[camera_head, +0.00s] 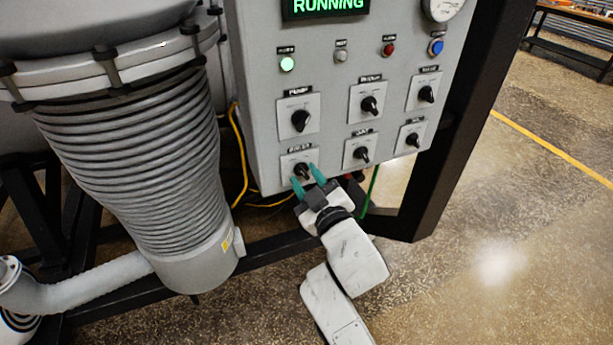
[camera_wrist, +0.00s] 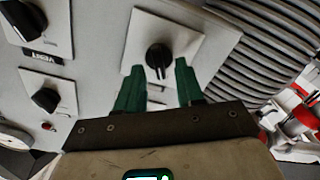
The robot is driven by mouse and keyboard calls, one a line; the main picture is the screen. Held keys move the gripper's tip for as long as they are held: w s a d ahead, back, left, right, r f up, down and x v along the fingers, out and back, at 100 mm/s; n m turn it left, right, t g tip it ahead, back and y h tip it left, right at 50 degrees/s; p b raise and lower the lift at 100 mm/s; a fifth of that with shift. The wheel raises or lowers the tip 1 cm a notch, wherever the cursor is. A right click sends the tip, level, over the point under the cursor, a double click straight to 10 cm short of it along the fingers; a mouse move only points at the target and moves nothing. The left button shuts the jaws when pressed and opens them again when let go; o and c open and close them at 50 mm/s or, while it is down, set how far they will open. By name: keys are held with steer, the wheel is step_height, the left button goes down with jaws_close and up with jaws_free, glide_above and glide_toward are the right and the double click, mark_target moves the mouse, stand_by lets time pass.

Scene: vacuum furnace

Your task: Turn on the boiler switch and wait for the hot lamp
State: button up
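The boiler switch (camera_head: 301,169) is a black rotary knob on a white plate at the lower left of the grey control panel; its label is blurred. It also shows in the wrist view (camera_wrist: 158,56). My gripper (camera_head: 303,173) is at this knob, its two teal fingers open. In the wrist view the fingertips (camera_wrist: 160,68) stand on either side of the knob's lower part, with gaps visible; contact cannot be told. What seems to be the hot lamp (camera_head: 341,57) is a small grey, unlit lamp in the panel's upper row. Its label is hard to read.
A green display (camera_head: 328,5) reads RUNNING. A lit green lamp (camera_head: 287,64), a red lamp (camera_head: 389,50) and a blue button (camera_head: 436,47) share the lamp row. Several other knobs are close by. A ribbed grey vessel (camera_head: 135,150) stands left; a black frame post (camera_head: 455,130) stands right.

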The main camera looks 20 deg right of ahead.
steer(key=shift+w, duration=0.35)
steer(key=shift+c, duration=0.2)
jaws_close()
